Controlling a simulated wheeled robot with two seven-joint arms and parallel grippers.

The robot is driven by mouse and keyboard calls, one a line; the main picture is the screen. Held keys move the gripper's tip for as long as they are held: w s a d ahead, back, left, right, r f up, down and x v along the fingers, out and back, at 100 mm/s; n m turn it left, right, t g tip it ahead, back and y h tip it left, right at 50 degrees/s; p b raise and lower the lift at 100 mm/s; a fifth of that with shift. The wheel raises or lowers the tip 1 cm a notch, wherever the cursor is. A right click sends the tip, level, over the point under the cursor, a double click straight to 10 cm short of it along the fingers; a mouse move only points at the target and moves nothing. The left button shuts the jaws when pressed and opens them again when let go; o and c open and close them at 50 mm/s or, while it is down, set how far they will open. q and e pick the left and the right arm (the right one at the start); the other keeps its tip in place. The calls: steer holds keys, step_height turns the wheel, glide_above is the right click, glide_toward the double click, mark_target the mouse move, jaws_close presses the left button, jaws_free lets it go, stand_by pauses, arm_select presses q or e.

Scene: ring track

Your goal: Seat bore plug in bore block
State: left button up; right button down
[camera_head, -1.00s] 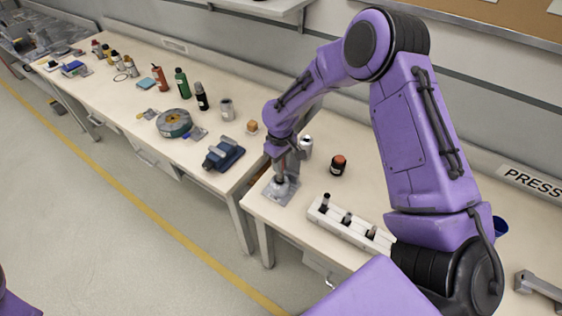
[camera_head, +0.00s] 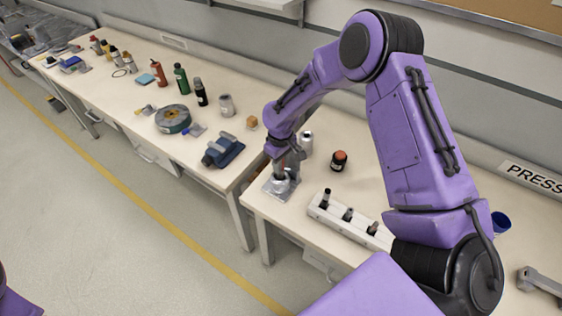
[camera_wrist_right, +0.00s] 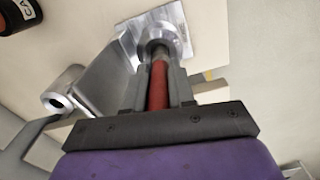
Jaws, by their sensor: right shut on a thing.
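The bore block (camera_head: 272,190) is a grey metal piece with a flat plate, near the left end of the right-hand bench. In the right wrist view its plate (camera_wrist_right: 128,40) carries a round metal collar (camera_wrist_right: 158,32). My right gripper (camera_head: 285,172) is low over it. In the right wrist view my right gripper (camera_wrist_right: 158,75) is shut on the bore plug (camera_wrist_right: 157,88), a slim piece with a reddish shaft. The plug's far end is at the collar; how deep it sits is hidden. My left gripper is out of view.
A white rack (camera_head: 333,222) with dark pegs stands right of the block. A dark jar with an orange top (camera_head: 338,161) and a silver container (camera_head: 306,143) stand behind. A blue vise-like tool (camera_head: 223,152) and several bottles are on the left bench. A blue cup (camera_head: 501,223) is far right.

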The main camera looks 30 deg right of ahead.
steer(key=shift+f+b, duration=0.7)
steer(key=shift+f, duration=0.6)
steer(key=c, duration=0.9)
jaws_free()
steer(key=shift+o, duration=0.2)
step_height(320, 180, up, 11)
steer(key=shift+f+b, duration=0.2)
steer(key=shift+b, duration=0.9)
